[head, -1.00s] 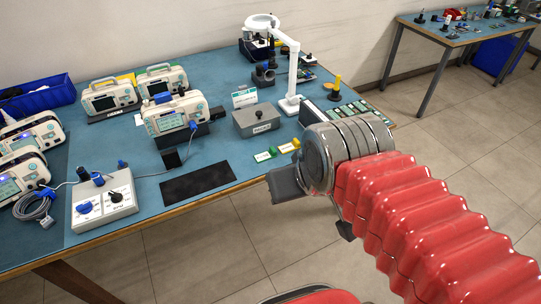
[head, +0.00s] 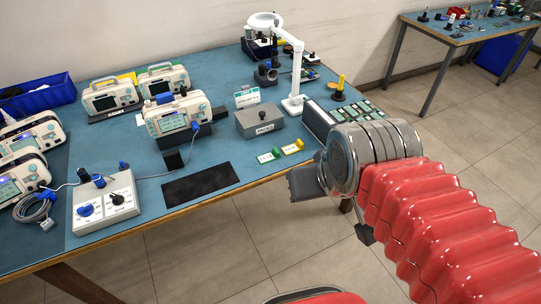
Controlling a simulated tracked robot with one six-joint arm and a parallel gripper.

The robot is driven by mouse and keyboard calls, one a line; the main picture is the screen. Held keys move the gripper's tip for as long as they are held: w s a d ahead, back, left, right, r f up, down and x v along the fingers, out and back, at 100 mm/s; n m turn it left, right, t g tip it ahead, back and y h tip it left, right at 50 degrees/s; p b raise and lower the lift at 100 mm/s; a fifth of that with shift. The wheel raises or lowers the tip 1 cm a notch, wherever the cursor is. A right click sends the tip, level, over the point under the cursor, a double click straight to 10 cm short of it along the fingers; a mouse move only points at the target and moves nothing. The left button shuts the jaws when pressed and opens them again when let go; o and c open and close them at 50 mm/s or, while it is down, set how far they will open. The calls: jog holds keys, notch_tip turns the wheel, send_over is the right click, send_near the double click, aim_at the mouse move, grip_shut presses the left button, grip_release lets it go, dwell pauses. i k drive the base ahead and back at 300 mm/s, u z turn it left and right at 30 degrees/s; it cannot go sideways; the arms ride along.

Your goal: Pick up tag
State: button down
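Two small tags lie near the front right edge of the workbench: a green and white tag (head: 265,157) and a yellow and white tag (head: 290,149) just right of it. Several more green and white tags (head: 362,107) sit in rows on a dark panel at the bench's right end. My gripper (head: 322,192) is at the end of the red-sleeved arm, in front of the bench edge and to the right of the two loose tags, apart from them. Its fingers are mostly hidden by the grey wrist, so their opening does not show.
A grey lidded box (head: 260,121) stands behind the loose tags. A white magnifier lamp (head: 292,75) rises behind the panel. A monitor (head: 178,116) with a cable to a tester box (head: 105,202) stands left. A black mat (head: 200,185) lies flat near the front edge.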

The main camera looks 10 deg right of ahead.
aim_at(298, 147)
jog(key=i, duration=1)
